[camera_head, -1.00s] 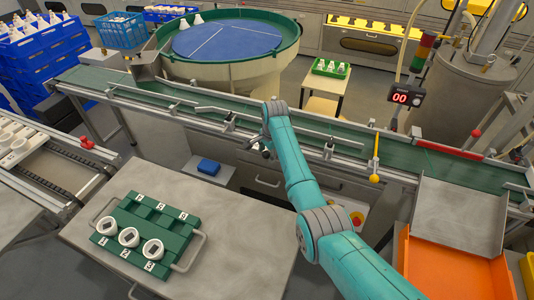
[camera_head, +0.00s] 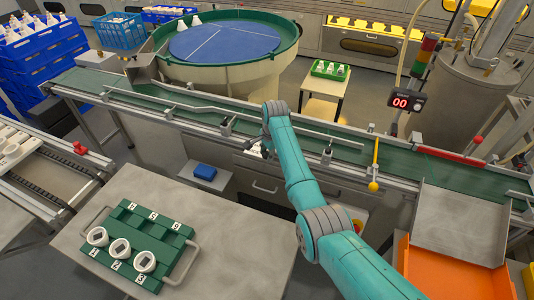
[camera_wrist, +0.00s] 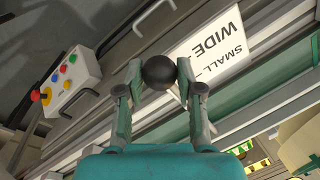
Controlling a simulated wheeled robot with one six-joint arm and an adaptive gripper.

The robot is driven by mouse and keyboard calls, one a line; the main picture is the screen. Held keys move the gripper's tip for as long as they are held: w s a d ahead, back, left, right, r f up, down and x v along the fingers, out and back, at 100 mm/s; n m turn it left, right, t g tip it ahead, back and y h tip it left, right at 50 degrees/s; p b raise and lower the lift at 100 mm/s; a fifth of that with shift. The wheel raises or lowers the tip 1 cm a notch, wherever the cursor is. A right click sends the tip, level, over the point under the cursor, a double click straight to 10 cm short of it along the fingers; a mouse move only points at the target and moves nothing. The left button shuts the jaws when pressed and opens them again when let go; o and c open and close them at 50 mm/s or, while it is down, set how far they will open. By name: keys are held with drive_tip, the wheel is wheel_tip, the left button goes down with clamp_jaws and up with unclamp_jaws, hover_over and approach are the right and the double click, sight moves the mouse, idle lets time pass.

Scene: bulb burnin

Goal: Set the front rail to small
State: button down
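The front rail (camera_head: 337,139) is a thin grey bar along the near side of the green conveyor belt, partly hidden by my arm. In the wrist view, a round black knob (camera_wrist: 159,72) sits between the fingertips of my gripper (camera_wrist: 160,76), which appear closed on both sides of it. A white label (camera_wrist: 212,48) reading "WIDE" and "SMALL" lies just beyond and to the right of the knob. The label's pointer mark is too small to read. In the head view, my gripper (camera_head: 259,151) is at the conveyor's front side, and the knob is hidden.
A yellow-knobbed lever (camera_head: 374,184) stands on the conveyor's front, right of my arm. An orange chute (camera_head: 450,268) is at the right. A red counter display (camera_head: 400,101) reads 00.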

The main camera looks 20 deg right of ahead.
drive_tip(key=c, duration=0.7)
unclamp_jaws()
drive_tip(key=shift+w+d, duration=0.15)
drive_tip(key=shift+w, duration=0.05)
drive_tip(key=shift+c, duration=0.2)
wheel_tip(320, 180, up, 12)
drive_tip(key=s, duration=0.2)
drive_tip(key=shift+d, duration=0.4)
drive_tip(key=shift+s+f, duration=0.1)
